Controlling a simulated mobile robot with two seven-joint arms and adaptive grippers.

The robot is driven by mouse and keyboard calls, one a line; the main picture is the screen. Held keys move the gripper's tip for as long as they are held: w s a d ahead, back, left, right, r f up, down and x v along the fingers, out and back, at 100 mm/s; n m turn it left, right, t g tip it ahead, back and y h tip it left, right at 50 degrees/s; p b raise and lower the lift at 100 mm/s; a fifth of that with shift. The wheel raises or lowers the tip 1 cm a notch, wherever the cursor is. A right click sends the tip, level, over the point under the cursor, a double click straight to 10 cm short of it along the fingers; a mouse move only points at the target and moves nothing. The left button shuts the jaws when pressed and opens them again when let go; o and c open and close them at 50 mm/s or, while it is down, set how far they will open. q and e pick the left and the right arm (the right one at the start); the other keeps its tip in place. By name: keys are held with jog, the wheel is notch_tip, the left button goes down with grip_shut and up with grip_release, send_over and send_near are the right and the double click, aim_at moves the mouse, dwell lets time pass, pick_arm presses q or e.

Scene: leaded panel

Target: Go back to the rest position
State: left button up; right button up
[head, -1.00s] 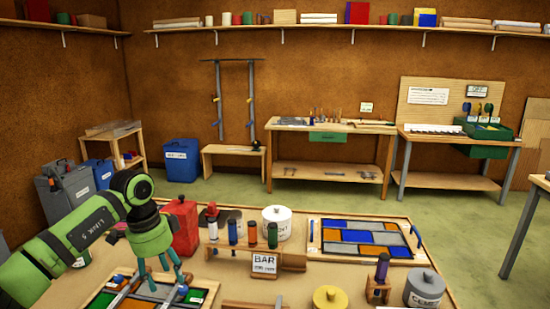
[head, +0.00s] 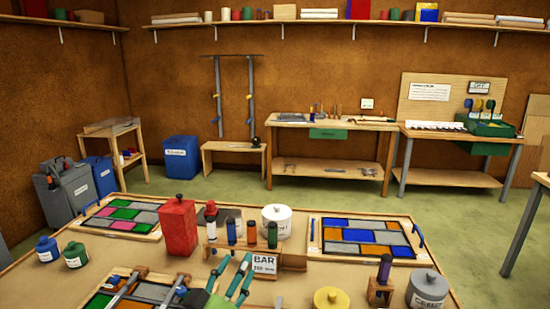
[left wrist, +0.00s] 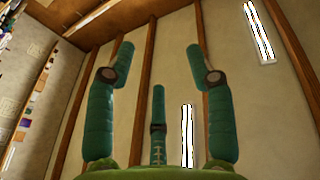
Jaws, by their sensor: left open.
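My left gripper (head: 234,265) shows at the bottom middle of the head view, with its teal fingers spread and pointing up. It is in front of the small rack with the BAR sign (head: 264,264). In the left wrist view, the fingers of my left gripper (left wrist: 160,62) stand apart with nothing between them. The rest of the left arm is mostly below the picture. My right gripper is not in view.
Leaded panels lie at the far left, the right (head: 362,238) and the near left (head: 146,291), close to the gripper.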

pick_arm(q)
jog(key=s+a+f+n+g+y, duration=0.25)
jog(key=s+a+f+y, duration=0.2)
jog(key=f, duration=0.35)
jog(key=s+a+f+n+g+y, duration=0.25)
jog(key=s+a+f+g, duration=0.2)
jog(key=f, duration=0.25)
jog(key=s+a+f+m+g, duration=0.15)
jog(key=s+f+g, duration=0.3)
jog(key=s, duration=0.55)
jog(key=s+a+f+m+g, duration=0.15)
jog(key=s+f+g, duration=0.35)
jog(key=s, duration=0.6)
notch_tip(320, 180, down, 29)
jog(key=s+b, duration=0.2)
jog(key=b, duration=0.3)
jog(key=s+a+f+g+b, duration=0.2)
jog(key=s+f+b, duration=0.3)
jog(key=s+f, duration=1.1)
notch_tip(320, 180, down, 3)
jog(key=shift+a+f, duration=0.2)
jog(key=shift+a, duration=0.15)
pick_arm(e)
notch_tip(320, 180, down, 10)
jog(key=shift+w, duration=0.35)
pick_arm(q)
jog(key=shift+s, duration=0.1)
